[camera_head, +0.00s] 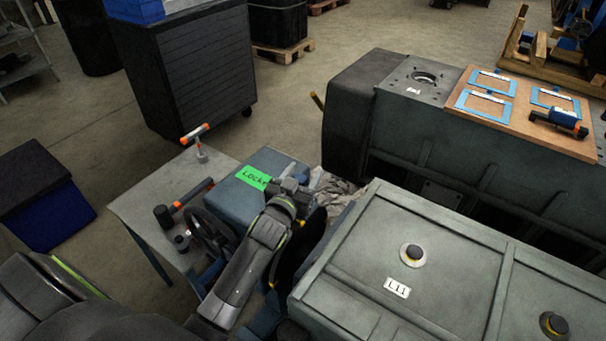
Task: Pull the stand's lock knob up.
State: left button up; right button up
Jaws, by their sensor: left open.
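The stand's blue-grey housing (285,160) stands left of centre and carries a green label (254,178) whose visible letters read "LOCK"; its end is covered. My left gripper (293,196) is over the right side of this housing, just right of the label. It is open, and its fingertips are hard to make out against the dark parts below. I cannot pick out the lock knob; my left gripper and arm cover that part of the stand. A dark handwheel (206,232) is left of my left arm. My right gripper is not in view.
A grey table (140,205) at left holds an orange-handled T-tool (200,143) and a hammer (181,203). A grey lid (360,235) marked L11 is close on the right. A large block (440,130) with a gasket board (515,125) lies behind.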

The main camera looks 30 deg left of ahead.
pick_arm(q)
jog(key=shift+c, duration=0.3)
grip_shut()
notch_tip(320, 180, up, 4)
jog(key=p, duration=0.3)
jog(key=shift+w, duration=0.1)
jog(key=shift+r, duration=0.1)
jog(key=shift+o, duration=0.3)
grip_release()
